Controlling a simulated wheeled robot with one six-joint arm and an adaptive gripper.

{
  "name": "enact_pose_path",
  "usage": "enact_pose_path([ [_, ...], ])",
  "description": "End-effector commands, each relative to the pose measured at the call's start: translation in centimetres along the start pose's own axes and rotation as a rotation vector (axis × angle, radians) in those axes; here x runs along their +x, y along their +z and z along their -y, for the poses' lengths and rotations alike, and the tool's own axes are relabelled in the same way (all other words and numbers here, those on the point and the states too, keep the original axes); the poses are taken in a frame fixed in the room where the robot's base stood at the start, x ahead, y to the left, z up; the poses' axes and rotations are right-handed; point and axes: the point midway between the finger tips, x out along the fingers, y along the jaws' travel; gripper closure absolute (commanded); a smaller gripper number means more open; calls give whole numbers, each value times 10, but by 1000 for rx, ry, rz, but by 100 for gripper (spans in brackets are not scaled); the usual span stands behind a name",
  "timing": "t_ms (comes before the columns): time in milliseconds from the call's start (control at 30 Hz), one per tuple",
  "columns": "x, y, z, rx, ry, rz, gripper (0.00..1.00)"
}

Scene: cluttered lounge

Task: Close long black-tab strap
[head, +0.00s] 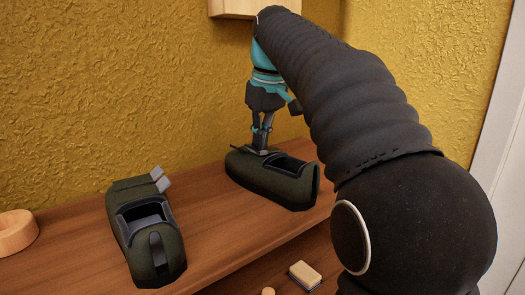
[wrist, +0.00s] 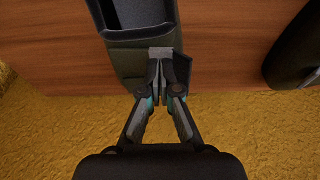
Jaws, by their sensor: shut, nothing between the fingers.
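My gripper (head: 262,148) is over the left end of the dark green shoe (head: 283,187) on the right of the shelf. In the wrist view my gripper (wrist: 160,80) points at the end of this shoe, with its fingertips shut together and empty. A grey tab (wrist: 160,53) shows just beyond the fingertips. A dark strap end (wrist: 183,68) stands right beside the fingers, on their right; whether they touch it I cannot tell. The length of the straps is partly hidden by the fingers.
A second dark green shoe (head: 148,240) with grey-tabbed straps (head: 160,180) stands on the left of the wooden shelf (head: 225,225). A round wooden bowl (head: 16,232) is at far left. A brush or sponge (head: 304,275) lies lower down. The yellow wall (head: 120,80) is close behind.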

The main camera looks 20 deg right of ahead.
Motion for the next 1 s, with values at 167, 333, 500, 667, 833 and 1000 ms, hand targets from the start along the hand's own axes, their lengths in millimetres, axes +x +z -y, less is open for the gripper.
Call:
enact_pose_path([
  [167, 4, 1, 0, 0, 0, 0, 100],
  [333, 6, 1, 0, 0, 0, 0, 100],
  [500, 9, 2, 0, 0, 0, 0, 100],
  [667, 12, 2, 0, 0, 0, 0, 100],
  [833, 12, 2, 0, 0, 0, 1, 100],
  [1000, 12, 2, 0, 0, 0, 1, 100],
])
